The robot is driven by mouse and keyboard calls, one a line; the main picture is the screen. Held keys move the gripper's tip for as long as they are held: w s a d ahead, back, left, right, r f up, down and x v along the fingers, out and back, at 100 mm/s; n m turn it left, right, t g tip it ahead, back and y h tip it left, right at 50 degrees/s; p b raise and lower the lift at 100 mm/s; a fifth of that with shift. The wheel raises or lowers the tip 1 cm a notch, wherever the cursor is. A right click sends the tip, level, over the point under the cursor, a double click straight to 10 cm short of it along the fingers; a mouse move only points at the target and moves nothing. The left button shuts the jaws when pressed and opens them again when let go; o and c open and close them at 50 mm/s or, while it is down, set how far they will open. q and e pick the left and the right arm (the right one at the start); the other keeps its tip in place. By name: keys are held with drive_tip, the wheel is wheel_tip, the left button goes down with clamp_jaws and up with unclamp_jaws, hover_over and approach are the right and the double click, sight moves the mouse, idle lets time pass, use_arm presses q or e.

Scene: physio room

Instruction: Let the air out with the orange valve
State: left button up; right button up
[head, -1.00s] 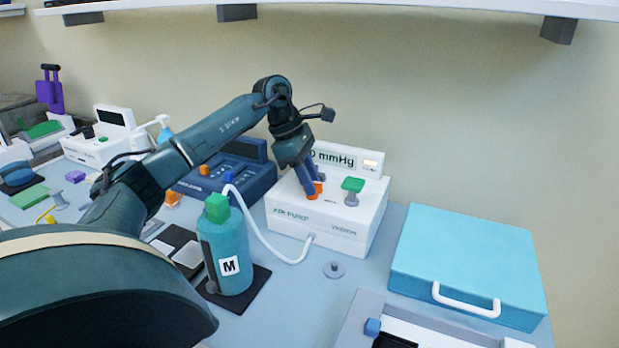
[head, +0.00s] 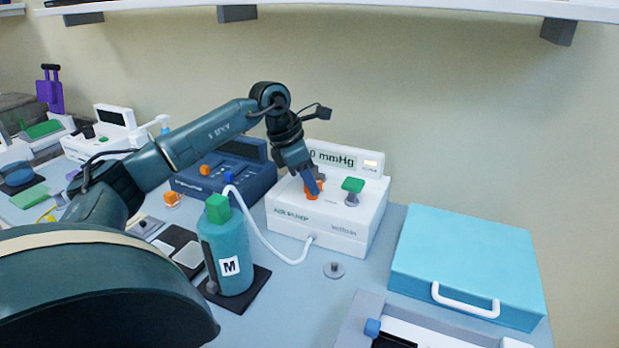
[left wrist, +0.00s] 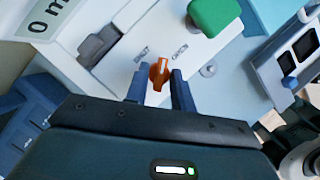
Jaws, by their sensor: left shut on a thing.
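My left gripper (head: 312,180) reaches down onto the valve from above. In the left wrist view the orange valve (left wrist: 158,75) sits between the two fingers of my left gripper (left wrist: 160,88), which is shut on it. The green knob (left wrist: 214,16) is beside it there. My right gripper is not in view.
A teal bottle marked M (head: 228,255) stands in front of the pump on a dark mat, with a white hose running to the pump. A light blue case (head: 468,262) lies to the right. A dark blue device (head: 222,178) is behind left. A shelf (head: 400,8) hangs above.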

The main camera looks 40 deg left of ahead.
use_arm(q)
drive_tip(key=n+y, duration=0.1)
drive_tip(key=n, duration=0.1)
drive_tip(key=n+t, duration=0.1)
drive_tip(key=n, duration=0.2)
drive_tip(key=shift+d+n+y, duration=0.15)
drive_tip(key=shift+n+y, duration=0.15)
drive_tip(key=shift+y, duration=0.1)
drive_tip(key=n+y, duration=0.2)
drive_tip(key=n, duration=0.3)
drive_tip(key=shift+d, duration=0.1)
drive_tip(key=shift+n, duration=0.3)
drive_tip(key=o, duration=0.6)
drive_tip(key=shift+o, duration=0.2)
drive_tip(key=v, duration=1.3)
drive_tip(key=shift+r, duration=0.2)
drive_tip(key=shift+w+d, duration=0.1)
drive_tip(key=shift+d, duration=0.05)
